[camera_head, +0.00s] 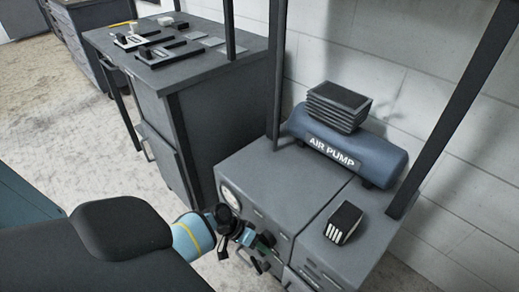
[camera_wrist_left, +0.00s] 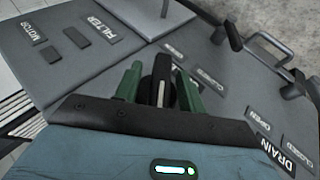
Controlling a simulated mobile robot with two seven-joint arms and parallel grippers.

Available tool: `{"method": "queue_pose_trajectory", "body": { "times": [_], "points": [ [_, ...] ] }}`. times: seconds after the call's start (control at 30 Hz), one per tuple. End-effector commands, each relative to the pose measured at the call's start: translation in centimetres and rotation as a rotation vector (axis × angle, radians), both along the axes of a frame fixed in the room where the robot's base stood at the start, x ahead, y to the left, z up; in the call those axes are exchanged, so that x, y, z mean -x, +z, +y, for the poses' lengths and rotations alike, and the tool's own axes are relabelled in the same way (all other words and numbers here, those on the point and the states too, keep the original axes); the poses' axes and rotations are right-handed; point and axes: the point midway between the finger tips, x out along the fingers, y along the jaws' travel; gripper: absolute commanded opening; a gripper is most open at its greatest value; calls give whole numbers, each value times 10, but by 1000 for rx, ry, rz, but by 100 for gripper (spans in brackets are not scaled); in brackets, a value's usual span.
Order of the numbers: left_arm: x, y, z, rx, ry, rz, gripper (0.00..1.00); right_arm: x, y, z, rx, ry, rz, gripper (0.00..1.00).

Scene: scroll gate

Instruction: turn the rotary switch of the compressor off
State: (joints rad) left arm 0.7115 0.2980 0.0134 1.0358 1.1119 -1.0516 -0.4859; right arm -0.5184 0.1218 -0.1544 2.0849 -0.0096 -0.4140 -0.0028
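The compressor is a grey cabinet (camera_head: 270,185) with a blue tank (camera_head: 345,148) marked AIR PUMP on top. In the left wrist view, a black rotary switch (camera_wrist_left: 161,78) with a white line on its handle sits on the grey panel. The white line points nearly straight up and down in that view. My left gripper (camera_head: 262,249) is at the cabinet's front. Its green fingers (camera_wrist_left: 160,88) stand on either side of the switch; whether they press on it is unclear. My right gripper is not in view.
Panel labels read MOTOR (camera_wrist_left: 48,54), FILTER (camera_wrist_left: 103,29) and DRAIN (camera_wrist_left: 276,153). A bent handle (camera_wrist_left: 270,47) stands out at the right of the panel. A round gauge (camera_head: 230,196) is on the cabinet front. A dark workbench (camera_head: 190,85) stands to the left, with floor between.

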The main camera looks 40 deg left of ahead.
Motion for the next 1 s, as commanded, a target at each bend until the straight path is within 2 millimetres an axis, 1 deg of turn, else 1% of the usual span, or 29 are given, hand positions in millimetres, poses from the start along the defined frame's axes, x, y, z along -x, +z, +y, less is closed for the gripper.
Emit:
{"method": "queue_pose_trajectory", "body": {
  "times": [0.3,0.5,0.67,1.0],
  "points": [
    [16,37,28,-4,-1,-2,40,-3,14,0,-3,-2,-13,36],
    [24,52,40,-2,0,0,40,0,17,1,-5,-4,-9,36],
    [26,56,43,-1,0,2,40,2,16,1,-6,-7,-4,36],
    [26,56,43,-1,0,2,40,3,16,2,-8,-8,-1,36]
  ]
}}
